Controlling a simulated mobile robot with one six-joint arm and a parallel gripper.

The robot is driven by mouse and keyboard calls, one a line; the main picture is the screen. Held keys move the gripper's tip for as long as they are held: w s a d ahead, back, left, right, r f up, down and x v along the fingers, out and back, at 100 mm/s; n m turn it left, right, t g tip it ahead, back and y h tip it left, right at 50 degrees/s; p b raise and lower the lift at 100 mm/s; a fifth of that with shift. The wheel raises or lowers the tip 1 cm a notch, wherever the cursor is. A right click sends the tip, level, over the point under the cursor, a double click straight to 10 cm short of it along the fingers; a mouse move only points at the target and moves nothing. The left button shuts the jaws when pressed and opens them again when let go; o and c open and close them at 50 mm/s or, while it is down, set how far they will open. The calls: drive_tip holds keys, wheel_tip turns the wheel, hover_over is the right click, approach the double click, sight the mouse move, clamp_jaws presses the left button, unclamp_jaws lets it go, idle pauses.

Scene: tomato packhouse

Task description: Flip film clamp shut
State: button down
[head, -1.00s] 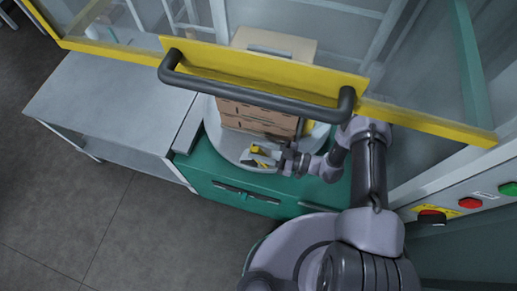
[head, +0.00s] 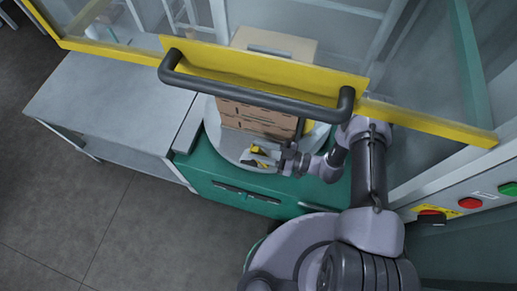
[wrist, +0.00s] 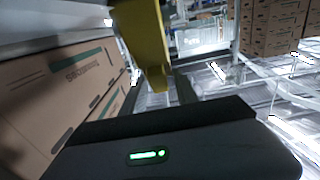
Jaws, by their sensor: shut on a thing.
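The film clamp is a small yellow piece (head: 259,150) at the front edge of the round grey turntable (head: 232,152), in front of the stacked cartons. My gripper (head: 268,155) is at the clamp, reaching in from the right, and is shut on it. In the wrist view the yellow clamp (wrist: 150,50) hangs down large from the top, close to the dark gripper fingers. The fingertips are small in the head view and partly hidden in the wrist view. I cannot tell from these frames whether the clamp is fully closed.
Brown cartons (head: 257,116) stand stacked on the turntable, and a carton side (wrist: 60,95) is close at left in the wrist view. A yellow-framed guard with a dark handle (head: 255,93) crosses above. A grey table (head: 105,100) is at left. Red and green buttons (head: 470,203) are at right.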

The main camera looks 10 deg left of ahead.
drive_tip(key=shift+a, duration=0.1)
drive_tip(key=shift+a+h+p, duration=0.45)
drive_tip(key=shift+h+p, duration=0.25)
drive_tip(key=shift+h, duration=0.1)
drive_tip(key=shift+a+f+h+p, duration=0.15)
drive_tip(key=shift+a+h+p, duration=0.35)
drive_tip(key=shift+h, duration=0.2)
drive_tip(key=shift+w+a+f+h+p, duration=0.1)
drive_tip(key=shift+a+f+h+p, duration=0.35)
drive_tip(key=shift+h, duration=0.35)
drive_tip(key=shift+a+f+h+p, duration=0.35)
drive_tip(key=shift+h+p, duration=0.15)
drive_tip(key=shift+h, duration=0.3)
drive_tip(key=c, duration=1.3)
unclamp_jaws()
